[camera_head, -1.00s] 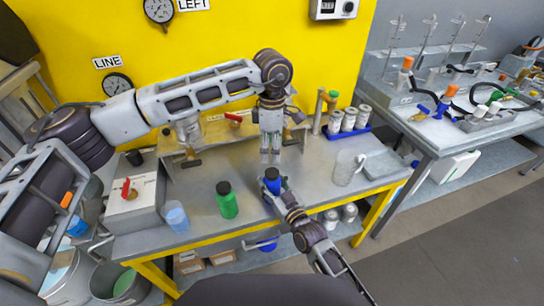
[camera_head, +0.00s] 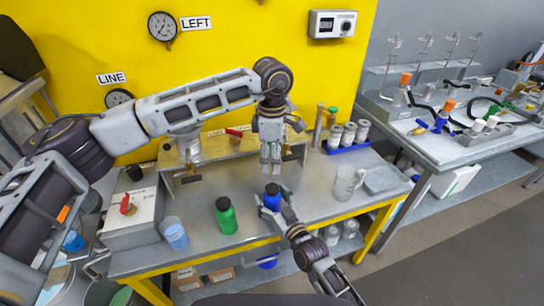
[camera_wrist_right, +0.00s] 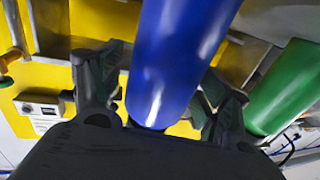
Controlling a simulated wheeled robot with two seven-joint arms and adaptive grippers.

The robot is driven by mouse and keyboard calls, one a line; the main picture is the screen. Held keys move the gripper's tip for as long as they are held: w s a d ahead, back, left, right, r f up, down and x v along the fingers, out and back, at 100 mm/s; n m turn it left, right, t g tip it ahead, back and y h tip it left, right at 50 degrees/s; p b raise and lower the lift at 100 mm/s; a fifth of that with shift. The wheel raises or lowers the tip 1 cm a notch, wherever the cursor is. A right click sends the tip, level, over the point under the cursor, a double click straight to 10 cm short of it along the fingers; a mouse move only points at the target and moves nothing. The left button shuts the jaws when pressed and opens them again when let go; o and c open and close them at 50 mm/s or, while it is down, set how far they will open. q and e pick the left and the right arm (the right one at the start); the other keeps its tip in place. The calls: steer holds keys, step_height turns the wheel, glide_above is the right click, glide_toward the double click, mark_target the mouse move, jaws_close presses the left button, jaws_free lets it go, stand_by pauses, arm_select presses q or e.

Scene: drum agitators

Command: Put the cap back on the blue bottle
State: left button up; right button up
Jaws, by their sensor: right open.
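The blue bottle (camera_head: 272,202) stands upright on the bench, with a dark top that looks like its cap (camera_head: 272,188). My right gripper (camera_head: 273,198) is open, with its fingers on either side of the bottle. In the right wrist view the blue bottle (camera_wrist_right: 175,60) fills the space between the spread fingers; its cap is out of that view. My left gripper (camera_head: 271,169) points down just above the bottle, empty, with a small gap between its fingertips.
A green bottle (camera_head: 226,218) with a black cap stands left of the blue one. A blue-tinted beaker (camera_head: 174,234) is farther left, and a clear jug (camera_head: 344,184) is to the right. A low shelf with valves stands behind. Bare bench lies between these things.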

steer(key=shift+s+d, duration=0.1)
steer(key=v, duration=1.1)
steer(key=shift+s+d, duration=0.15)
steer(key=shift+s, duration=0.15)
stand_by(0.3)
stand_by(0.6)
